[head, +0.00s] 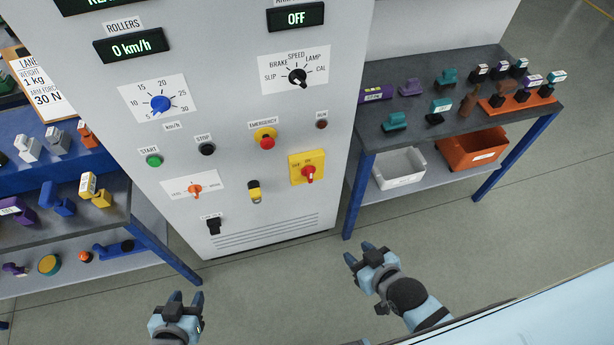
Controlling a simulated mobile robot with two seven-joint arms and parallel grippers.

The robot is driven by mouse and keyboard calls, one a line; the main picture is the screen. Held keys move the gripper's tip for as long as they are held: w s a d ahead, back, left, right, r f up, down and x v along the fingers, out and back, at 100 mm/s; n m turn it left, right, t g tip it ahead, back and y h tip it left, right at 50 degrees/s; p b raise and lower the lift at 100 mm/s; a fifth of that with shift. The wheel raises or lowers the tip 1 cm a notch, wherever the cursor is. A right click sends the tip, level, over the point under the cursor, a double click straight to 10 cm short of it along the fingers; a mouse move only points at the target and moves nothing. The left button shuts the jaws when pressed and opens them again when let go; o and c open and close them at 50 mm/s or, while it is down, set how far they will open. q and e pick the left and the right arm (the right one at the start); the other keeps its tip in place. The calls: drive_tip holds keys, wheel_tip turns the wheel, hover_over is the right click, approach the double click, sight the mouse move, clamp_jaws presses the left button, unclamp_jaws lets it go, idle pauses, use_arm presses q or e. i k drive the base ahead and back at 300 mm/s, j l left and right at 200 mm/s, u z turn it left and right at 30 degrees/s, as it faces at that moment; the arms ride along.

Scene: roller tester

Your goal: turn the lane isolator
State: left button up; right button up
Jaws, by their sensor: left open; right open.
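The lane isolator appears to be the red rotary handle (308,173) on a square yellow plate (296,164) at the lower right of the grey control cabinet (240,200). Small lettering on the plate seems to read OFF and ON; I cannot tell for certain which mark the handle points at. My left gripper (186,299) is open and empty at the bottom of the view, low in front of the cabinet. My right gripper (360,252) is open and empty, below and right of the isolator and apart from it.
A loaded shelf (128,222) stands left, another table (400,150) right. The floor before the cabinet is clear.

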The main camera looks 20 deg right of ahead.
sight(307, 173)
drive_tip(key=i+l, duration=0.1)
drive_tip(key=l, duration=1.35)
drive_tip(key=i+l+u, duration=0.15)
drive_tip(key=l, duration=1.35)
